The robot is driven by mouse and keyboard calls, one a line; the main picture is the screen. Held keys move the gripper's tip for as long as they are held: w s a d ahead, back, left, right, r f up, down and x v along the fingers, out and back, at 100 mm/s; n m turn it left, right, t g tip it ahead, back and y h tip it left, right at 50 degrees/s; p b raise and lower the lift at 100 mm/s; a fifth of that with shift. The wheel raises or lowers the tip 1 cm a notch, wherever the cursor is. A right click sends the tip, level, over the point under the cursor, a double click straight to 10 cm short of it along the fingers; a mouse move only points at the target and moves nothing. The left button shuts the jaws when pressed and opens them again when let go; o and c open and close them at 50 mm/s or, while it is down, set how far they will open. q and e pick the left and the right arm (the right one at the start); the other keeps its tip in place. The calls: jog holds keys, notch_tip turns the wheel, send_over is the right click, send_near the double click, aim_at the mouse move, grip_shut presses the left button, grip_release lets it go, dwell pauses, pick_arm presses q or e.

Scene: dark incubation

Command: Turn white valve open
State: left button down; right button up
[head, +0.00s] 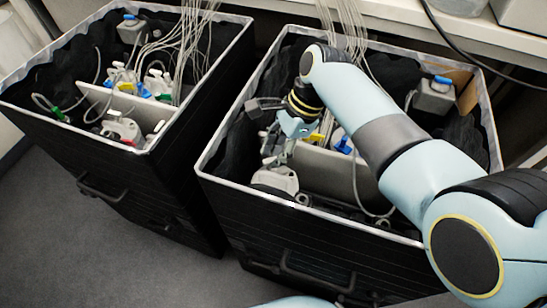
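My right arm reaches from the right over the right-hand black box (340,222). My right gripper (272,155) points down into its left part, just above a pale grey-white fitting (275,180) at the front left. The fingertips are small and overlap the fittings, so I cannot tell whether they are open, shut or touching anything. I cannot make out for certain which part is the white valve; its handle may be hidden by my gripper. A yellow handle (315,138) and a blue handle (343,146) show just right of the gripper. My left gripper is out of view.
A second black box (120,170) at left holds white fittings with green, blue and red parts. Thin tubes (190,35) run up from both boxes. A pale upright divider (325,172) stands in the right box. Grey floor lies at lower left.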

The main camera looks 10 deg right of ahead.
jog(key=shift+x, duration=0.75)
grip_shut()
